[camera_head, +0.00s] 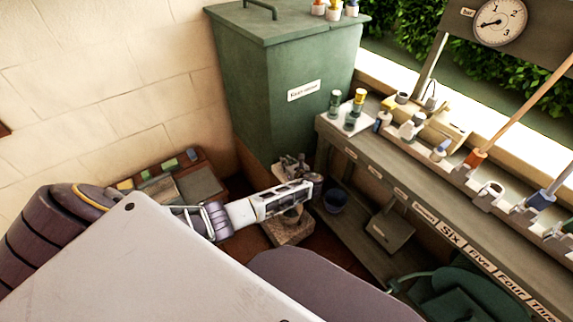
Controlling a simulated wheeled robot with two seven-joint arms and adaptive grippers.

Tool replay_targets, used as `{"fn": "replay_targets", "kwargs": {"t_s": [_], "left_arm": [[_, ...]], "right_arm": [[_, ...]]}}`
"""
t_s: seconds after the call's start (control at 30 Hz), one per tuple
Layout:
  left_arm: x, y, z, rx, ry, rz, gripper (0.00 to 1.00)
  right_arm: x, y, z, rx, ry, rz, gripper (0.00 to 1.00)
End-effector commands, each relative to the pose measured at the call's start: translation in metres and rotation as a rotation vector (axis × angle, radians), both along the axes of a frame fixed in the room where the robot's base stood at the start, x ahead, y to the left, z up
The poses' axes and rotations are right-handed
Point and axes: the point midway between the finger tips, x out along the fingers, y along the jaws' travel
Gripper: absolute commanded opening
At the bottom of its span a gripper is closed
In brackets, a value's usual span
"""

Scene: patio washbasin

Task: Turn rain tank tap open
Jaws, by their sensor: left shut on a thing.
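The rain tank (265,85) is a tall green box with a lid and a white label, standing against the pale wall. My left arm comes in from the left, low in front of the tank. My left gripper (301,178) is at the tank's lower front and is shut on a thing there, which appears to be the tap. The gripper hides most of the tap, so its handle angle cannot be made out. No water can be made out. My right gripper is not in view.
A grey bench (400,180) with bottles, small fittings and number labels runs along the right. A stone block (290,232) and a dark pot (335,200) stand below the gripper. A wooden tray (165,178) lies by the wall. A gauge (500,20) hangs at top right.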

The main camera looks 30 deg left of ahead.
Motion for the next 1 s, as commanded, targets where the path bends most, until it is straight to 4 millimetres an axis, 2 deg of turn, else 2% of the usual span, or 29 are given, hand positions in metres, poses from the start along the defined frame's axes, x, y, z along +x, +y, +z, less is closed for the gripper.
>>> {"fn": "replay_targets", "kwargs": {"t_s": [0.2,0.67,0.97,1.0], "left_arm": [[0.003,-0.001,0.001,-0.001,-0.003,0.098,0.00],[0.003,0.000,0.001,0.002,-0.002,0.173,0.00],[0.003,0.000,0.001,0.002,-0.003,0.173,0.00],[0.003,0.000,0.001,0.002,-0.003,0.173,0.20]], "right_arm": [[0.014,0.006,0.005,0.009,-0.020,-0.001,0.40],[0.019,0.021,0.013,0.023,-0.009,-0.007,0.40],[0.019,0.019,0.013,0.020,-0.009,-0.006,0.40],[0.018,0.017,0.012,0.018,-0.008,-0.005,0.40]]}}
